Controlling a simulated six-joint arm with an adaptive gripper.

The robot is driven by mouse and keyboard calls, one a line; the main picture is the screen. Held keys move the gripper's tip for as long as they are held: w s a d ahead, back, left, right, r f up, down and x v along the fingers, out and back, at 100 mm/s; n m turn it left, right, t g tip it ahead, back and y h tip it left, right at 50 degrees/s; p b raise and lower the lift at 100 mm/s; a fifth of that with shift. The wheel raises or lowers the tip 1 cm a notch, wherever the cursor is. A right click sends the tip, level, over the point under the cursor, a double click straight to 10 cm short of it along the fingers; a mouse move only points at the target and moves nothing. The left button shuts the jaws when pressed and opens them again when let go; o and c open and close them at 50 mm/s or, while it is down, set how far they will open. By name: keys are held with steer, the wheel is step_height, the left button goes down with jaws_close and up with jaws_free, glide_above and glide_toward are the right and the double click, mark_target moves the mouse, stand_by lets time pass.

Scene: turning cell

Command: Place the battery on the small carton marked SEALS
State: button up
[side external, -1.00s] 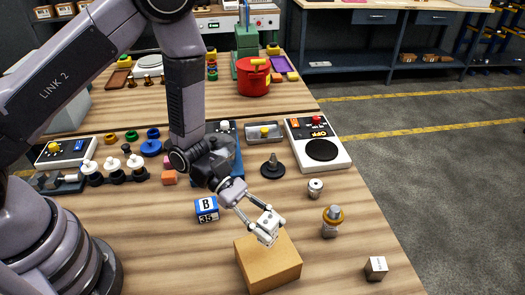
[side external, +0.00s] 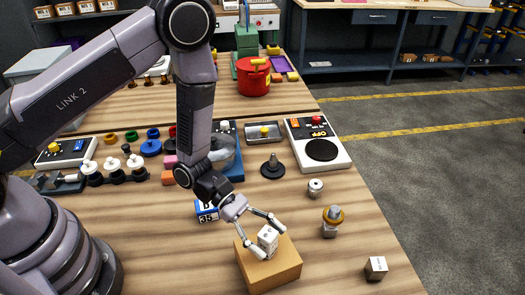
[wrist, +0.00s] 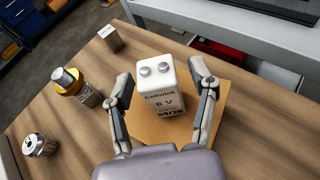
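The battery (side external: 268,238) is a white block labelled "6 V". In the wrist view the battery (wrist: 165,92) stands upright with its two round terminals up, on top of a plain tan carton (side external: 271,271). The carton's top (wrist: 146,129) shows around it in the wrist view; no SEALS marking is visible on the faces I see. My gripper (side external: 267,241) is open, with one finger on each side of the battery. In the wrist view my gripper (wrist: 164,88) shows a gap between each finger and the battery.
A small pale block (side external: 376,267), a metal part with a yellow ring (side external: 332,220) and a small metal cylinder (side external: 315,188) stand right of the carton. A blue-and-white "35" block (side external: 207,213) is behind it to the left. A switch box (side external: 318,145) stands farther back.

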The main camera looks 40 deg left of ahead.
steer(key=shift+r, duration=0.15)
steer(key=v, duration=1.1)
steer(key=s+a+r+m+g+y, duration=0.1)
steer(key=s+a+r+m+y, duration=0.15)
steer(key=r+m, duration=0.4)
steer(key=s+a+r+m+g+y, duration=0.1)
steer(key=s+a+r+m+g, duration=0.2)
steer(key=r, duration=0.6)
steer(key=s+a+r+m+t+y, duration=0.4)
steer(key=a+r+y, duration=0.1)
steer(key=a, duration=0.1)
steer(key=s+a+r+m+t+y, duration=0.4)
steer(key=a+r+t+y, duration=0.1)
steer(key=a+r, duration=0.1)
steer(key=shift+a+r+t, duration=0.2)
steer(key=shift+a+t, duration=0.1)
steer(key=shift+a, duration=0.55)
steer(key=shift+m, duration=0.25)
